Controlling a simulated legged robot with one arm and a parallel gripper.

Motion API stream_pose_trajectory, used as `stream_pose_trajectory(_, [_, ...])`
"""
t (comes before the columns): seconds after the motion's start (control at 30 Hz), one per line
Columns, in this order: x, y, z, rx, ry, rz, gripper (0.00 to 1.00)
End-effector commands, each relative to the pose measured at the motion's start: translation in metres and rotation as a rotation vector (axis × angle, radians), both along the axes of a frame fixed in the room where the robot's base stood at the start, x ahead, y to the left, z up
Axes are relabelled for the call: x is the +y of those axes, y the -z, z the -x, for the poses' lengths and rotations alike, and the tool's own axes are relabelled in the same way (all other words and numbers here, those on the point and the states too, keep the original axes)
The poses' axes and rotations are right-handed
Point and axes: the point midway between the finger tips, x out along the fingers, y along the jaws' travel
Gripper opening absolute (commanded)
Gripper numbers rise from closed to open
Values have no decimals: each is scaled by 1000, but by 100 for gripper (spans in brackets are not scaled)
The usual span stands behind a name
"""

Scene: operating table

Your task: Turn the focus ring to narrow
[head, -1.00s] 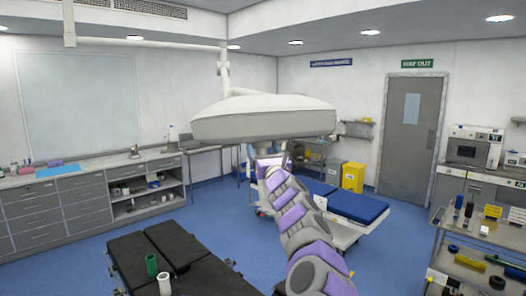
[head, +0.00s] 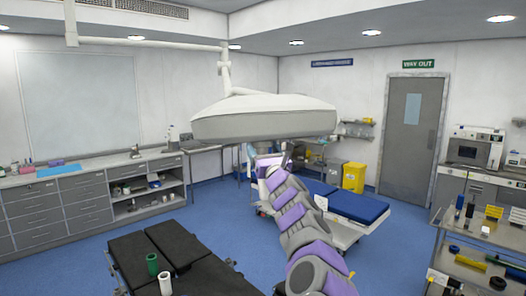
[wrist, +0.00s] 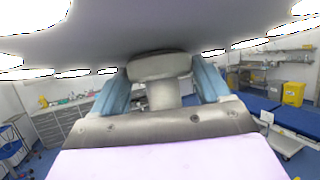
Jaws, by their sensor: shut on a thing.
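The surgical lamp (head: 262,120) hangs from its ceiling arm in the middle of the head view, with its wide pale head level. In the wrist view the underside of the lamp head (wrist: 150,28) fills the top of the picture. The focus ring (wrist: 160,67), a grey round knob, sticks down from it. My gripper (wrist: 161,85) is below the lamp, with its two blue fingers on either side of the ring, shut on it. In the head view the lamp hides the ring, and my gripper is mostly hidden behind the lamp's lower edge.
A black operating table (head: 175,250) with a green roll and a white roll stands at the front. A blue-topped trolley (head: 352,204) stands beyond my arm. A shelf cart (head: 470,262) is at the right, and a counter (head: 100,168) runs along the left.

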Motion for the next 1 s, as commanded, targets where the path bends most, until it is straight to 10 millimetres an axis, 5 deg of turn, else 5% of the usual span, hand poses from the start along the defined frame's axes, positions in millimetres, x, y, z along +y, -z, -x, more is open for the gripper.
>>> stream_pose_trajectory(0.63, [0, 2, -1, 4, 1, 1, 46])
stream_pose_trajectory(0.67, [0, 2, -1, 4, 1, 1, 78])
stream_pose_trajectory(0.9, [-1, 1, 0, 2, 1, 0, 100])
stream_pose_trajectory(1.0, [-1, 1, 1, 1, 1, 0, 100])
